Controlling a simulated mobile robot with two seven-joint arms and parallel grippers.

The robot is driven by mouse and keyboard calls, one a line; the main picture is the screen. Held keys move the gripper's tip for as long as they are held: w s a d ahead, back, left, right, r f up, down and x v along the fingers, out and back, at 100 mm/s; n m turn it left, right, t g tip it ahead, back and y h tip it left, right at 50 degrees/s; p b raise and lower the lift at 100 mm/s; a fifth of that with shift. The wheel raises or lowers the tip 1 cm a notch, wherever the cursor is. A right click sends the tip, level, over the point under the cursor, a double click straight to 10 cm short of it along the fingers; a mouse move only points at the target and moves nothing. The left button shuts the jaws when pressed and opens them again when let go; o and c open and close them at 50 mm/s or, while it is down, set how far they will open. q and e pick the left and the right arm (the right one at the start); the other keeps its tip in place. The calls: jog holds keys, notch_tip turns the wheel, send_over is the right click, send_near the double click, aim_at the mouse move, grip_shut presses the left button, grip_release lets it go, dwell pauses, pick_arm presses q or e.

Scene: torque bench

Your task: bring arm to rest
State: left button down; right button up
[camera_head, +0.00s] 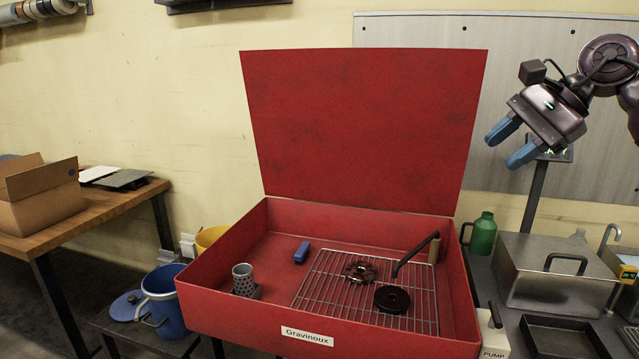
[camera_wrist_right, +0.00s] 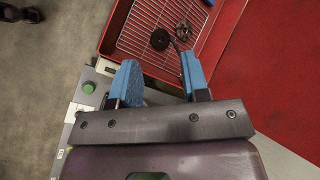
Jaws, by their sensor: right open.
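My right gripper (camera_head: 512,143) is raised at the upper right in the head view, in front of the grey wall panel. Its two blue fingers are apart, with nothing between them. The right gripper is apart from the basin and lid. My left gripper is not in view.
A steel box (camera_head: 530,287), green bottle (camera_head: 483,236) and dark tray (camera_head: 562,338) are right of the basin. A cardboard box (camera_head: 45,200) sits left.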

jog(key=a+r+m+t+y, duration=0.2)
jog(key=a+r+m+y, duration=0.4)
jog(key=a+m+y, duration=0.5)
jog(key=d+f+n+t+h, duration=0.2)
jog(key=f+n+t+h, duration=0.2)
jog(key=f+n, duration=0.75)
jog(key=s+d+f+n+t+h, duration=0.1)
jog(key=f+n+t+h, duration=0.35)
jog(key=f+n, duration=0.65)
jog(key=d+f+n+t+h, duration=0.2)
jog(key=f+n+t+h, duration=0.15)
jog(key=f+n, duration=0.75)
pick_arm(q)
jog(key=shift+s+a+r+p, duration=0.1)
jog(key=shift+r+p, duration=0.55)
jog(key=shift+p, duration=0.1)
pick_arm(e)
jog(key=s+d+f+m+g+h, duration=0.2)
jog(key=s+f+m+g+h, duration=0.1)
jog(key=s+f, duration=1)
jog(key=s+d+f+m+g+h, duration=0.2)
jog(key=s+f+m, duration=0.4)
jog(key=s+f, duration=0.8)
jog(key=s+g+h, duration=0.1)
jog(key=s, duration=0.3)
jog(key=shift+s, duration=0.2)
